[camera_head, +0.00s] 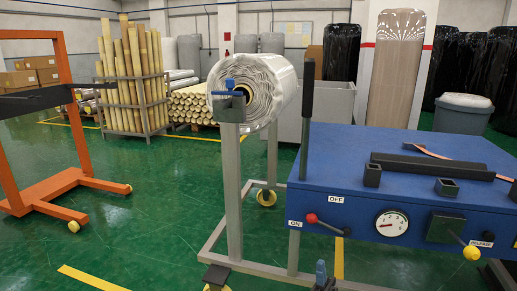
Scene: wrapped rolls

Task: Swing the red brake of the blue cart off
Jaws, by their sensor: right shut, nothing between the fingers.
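The blue cart (340,162) stands at the right, its front panel facing me. Its brake is a dark lever with a red knob (312,218), on the left of that panel. The lever points left, its knob beside the ON label (295,224); the OFF label (336,199) is above the lever. My right gripper (321,267) is at the bottom edge, below the brake and apart from it in the picture. It is shut and empty, and only its tip part shows. My left gripper is not in view.
A round gauge (392,223) and a yellow-knobbed lever (470,252) by the RELEASE label are right of the brake. A grey frame holds a wrapped roll (275,90) left of the cart. An orange stand (45,197) is at far left, with open green floor between.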

